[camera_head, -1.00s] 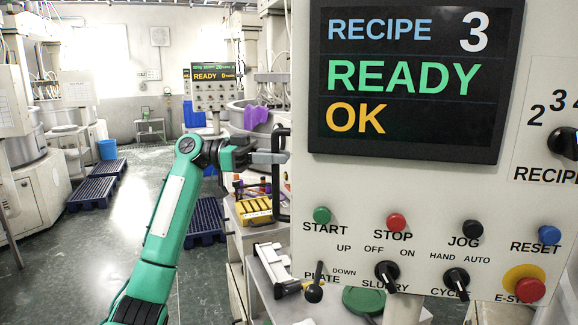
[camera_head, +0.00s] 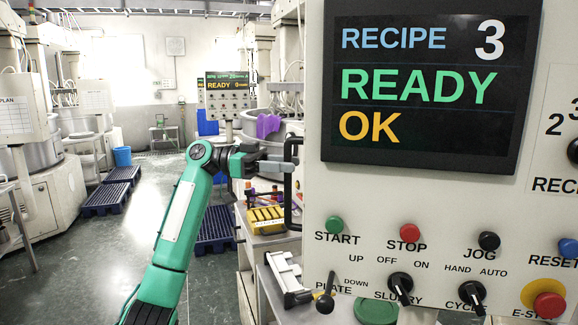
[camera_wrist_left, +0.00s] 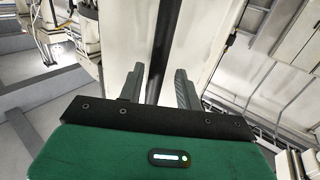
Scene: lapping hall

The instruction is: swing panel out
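The panel (camera_head: 425,215) is a large pale control box filling the right side of the head view. Its dark screen (camera_head: 425,80) reads RECIPE 3, READY, OK. A black upright handle (camera_head: 289,212) is on its left edge. My left gripper (camera_head: 283,164) is at this handle, near its upper part. In the left wrist view, the gripper's two grey fingers (camera_wrist_left: 158,88) stand apart on either side of a dark bar (camera_wrist_left: 160,50), with gaps showing beside it. Whether the fingers touch it is not clear. My right gripper is out of view.
Below the panel is a bench with a yellow holder (camera_head: 266,219), a white fixture (camera_head: 286,276) and a green round thing (camera_head: 376,308). Dark blue pallets (camera_head: 104,198) and a blue bin (camera_head: 122,156) stand left. The floor (camera_head: 80,265) at left is open.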

